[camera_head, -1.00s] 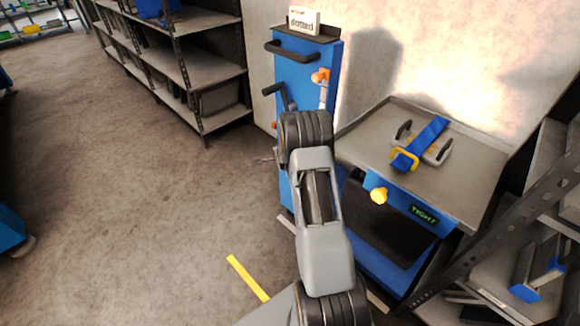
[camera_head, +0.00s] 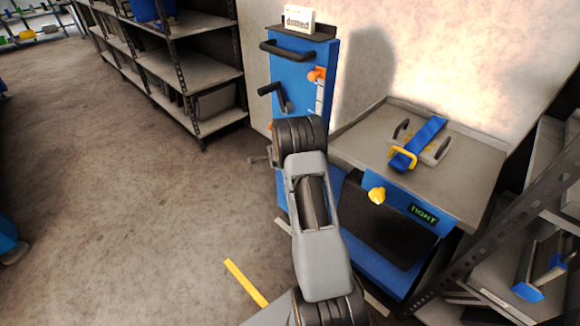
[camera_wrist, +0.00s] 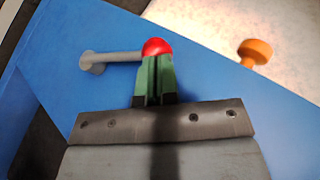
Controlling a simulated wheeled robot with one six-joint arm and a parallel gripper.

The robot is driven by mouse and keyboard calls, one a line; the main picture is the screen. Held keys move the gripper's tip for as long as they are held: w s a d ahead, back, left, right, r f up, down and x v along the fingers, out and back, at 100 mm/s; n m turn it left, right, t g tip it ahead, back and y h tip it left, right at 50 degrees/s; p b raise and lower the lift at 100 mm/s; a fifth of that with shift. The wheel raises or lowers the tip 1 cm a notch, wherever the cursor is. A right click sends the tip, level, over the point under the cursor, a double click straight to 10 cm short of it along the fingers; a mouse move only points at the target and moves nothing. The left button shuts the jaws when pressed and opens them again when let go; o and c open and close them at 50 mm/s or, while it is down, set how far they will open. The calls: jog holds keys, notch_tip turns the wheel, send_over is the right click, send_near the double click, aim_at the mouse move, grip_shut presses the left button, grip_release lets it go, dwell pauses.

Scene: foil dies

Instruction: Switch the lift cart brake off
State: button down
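The lift cart (camera_head: 290,62) is a tall blue column with a black push handle and a dark crank, standing against the wall. In the wrist view its blue panel (camera_wrist: 215,85) fills most of the picture. A grey lever (camera_wrist: 112,57) with a red ball end lies across that panel. My gripper (camera_wrist: 158,60) has green fingers close together, with their tips at the red ball (camera_wrist: 156,47). The ball shows just beyond the tips, and no clear grip around it shows. In the head view my arm hides the gripper and the lever.
An orange knob (camera_wrist: 256,51) is to the right in the wrist view. A bench (camera_head: 465,170) with a blue-strapped fixture, yellow knob and "TIGHT" display (camera_head: 423,215) stands right of the cart. A shelf rack (camera_head: 190,65) is at left. Open floor lies front left.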

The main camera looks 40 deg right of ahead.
jog(key=shift+r, duration=0.1)
jog(key=w+p+v, duration=0.1)
jog(key=p+v, duration=0.2)
jog(key=v, duration=1)
jog(key=shift+s+a+r, duration=0.2)
jog(key=shift+a+r, duration=0.2)
jog(key=shift+r, duration=0.25)
jog(key=shift+r, duration=0.1)
jog(key=s+a+r+n+g+y+p, duration=0.1)
jog(key=s+a+r+n+p, duration=0.2)
jog(key=r, duration=0.4)
jog(key=s+a+r+n+y+p, duration=0.1)
jog(key=a+r+n+p, duration=0.2)
jog(key=a+r+p, duration=0.4)
jog(key=s+a+r+n+g+p, duration=0.1)
jog(key=s+a+r+n+p, duration=0.2)
jog(key=s+r, duration=0.4)
jog(key=s+a+r+n+g+y+p, duration=0.1)
jog(key=s+a+r+n+g+p, duration=0.1)
jog(key=s+a+r+n+p, duration=0.2)
jog(key=s+a+r+n+g+y+p, duration=0.1)
jog(key=s+a+r+n+p, duration=0.2)
jog(key=s+r+n+p, duration=0.3)
jog(key=s+r+n, duration=0.1)
jog(key=s+r, duration=0.3)
jog(key=r, duration=0.1)
jog(key=shift+s+a+g, duration=0.25)
jog(key=shift+a+g, duration=0.05)
jog(key=shift+a, duration=0.1)
jog(key=shift+d+r, duration=0.1)
